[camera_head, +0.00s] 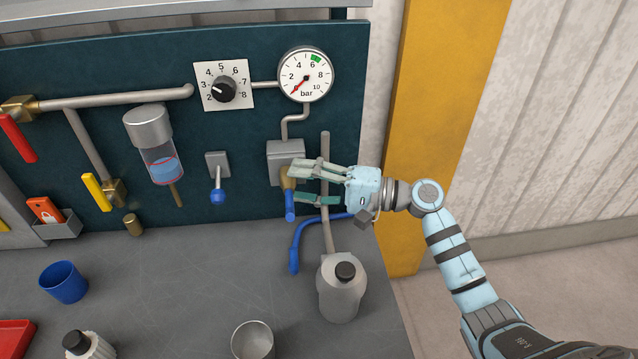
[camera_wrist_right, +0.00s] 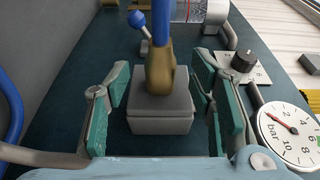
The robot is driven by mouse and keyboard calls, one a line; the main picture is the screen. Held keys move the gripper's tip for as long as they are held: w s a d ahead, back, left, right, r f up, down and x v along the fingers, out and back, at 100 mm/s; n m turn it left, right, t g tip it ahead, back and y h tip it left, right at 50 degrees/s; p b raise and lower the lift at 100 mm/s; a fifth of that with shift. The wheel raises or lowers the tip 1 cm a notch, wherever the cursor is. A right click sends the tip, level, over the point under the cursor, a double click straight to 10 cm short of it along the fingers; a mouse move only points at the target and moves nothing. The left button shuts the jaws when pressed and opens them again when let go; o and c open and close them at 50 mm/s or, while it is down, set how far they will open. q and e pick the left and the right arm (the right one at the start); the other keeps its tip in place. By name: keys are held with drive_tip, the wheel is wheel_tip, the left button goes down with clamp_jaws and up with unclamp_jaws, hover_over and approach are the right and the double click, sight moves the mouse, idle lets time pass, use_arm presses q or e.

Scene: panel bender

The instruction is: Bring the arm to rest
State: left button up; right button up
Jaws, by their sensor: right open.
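My right gripper (camera_head: 312,184) is at the panel, in front of the grey valve block (camera_head: 286,149) below the gauge. In the right wrist view its two green-padded fingers (camera_wrist_right: 158,108) are spread apart, one on each side of the block (camera_wrist_right: 160,116) and its brass fitting (camera_wrist_right: 160,68). A blue hose end or handle (camera_head: 291,205) hangs from the fitting, between the fingers. I see no contact between the pads and the block. My right arm (camera_head: 450,255) reaches in from the lower right. My left gripper is out of view.
The gauge (camera_head: 305,74) reads low, beside a numbered dial (camera_head: 223,90). A blue-handled lever (camera_head: 218,180) is to the left. A grey bottle (camera_head: 342,288), a metal cup (camera_head: 252,341) and a blue cup (camera_head: 64,282) stand on the bench. A yellow post (camera_head: 428,110) rises behind the arm.

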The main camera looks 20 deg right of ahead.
drive_tip(key=v, duration=1.2)
drive_tip(key=w+d+f+m+t+h, duration=0.1)
drive_tip(key=w+d+f+h, duration=0.2)
drive_tip(key=d+f+h, duration=0.4)
drive_tip(key=w+d+f+t+h, duration=0.1)
drive_tip(key=w+d+f+h, duration=0.3)
drive_tip(key=f, duration=0.5)
drive_tip(key=s+d+f+g+h, duration=0.1)
drive_tip(key=s+d+f+h, duration=0.2)
drive_tip(key=f, duration=0.5)
drive_tip(key=s+d+f+g+h, duration=0.1)
drive_tip(key=s+d+f, duration=0.2)
drive_tip(key=d+f, duration=0.4)
drive_tip(key=s+a+f+n+g+h, duration=0.1)
drive_tip(key=s+a+f+n+g, duration=0.2)
drive_tip(key=s+f, duration=0.7)
drive_tip(key=s+a+f+n+g+h, duration=0.2)
drive_tip(key=s+a+f+n, duration=0.1)
drive_tip(key=s+f, duration=0.75)
drive_tip(key=s+a+f+n+g+y, duration=0.1)
drive_tip(key=s+a+f, duration=0.2)
drive_tip(key=s+a, duration=0.4)
drive_tip(key=s+a+f+g+y, duration=0.1)
drive_tip(key=s+a+f, duration=0.3)
drive_tip(key=s, duration=0.9)
drive_tip(key=a+g, duration=0.1)
drive_tip(key=a, duration=0.2)
drive_tip(key=shift+a+n+g, duration=0.3)
drive_tip(key=shift+n, duration=0.1)
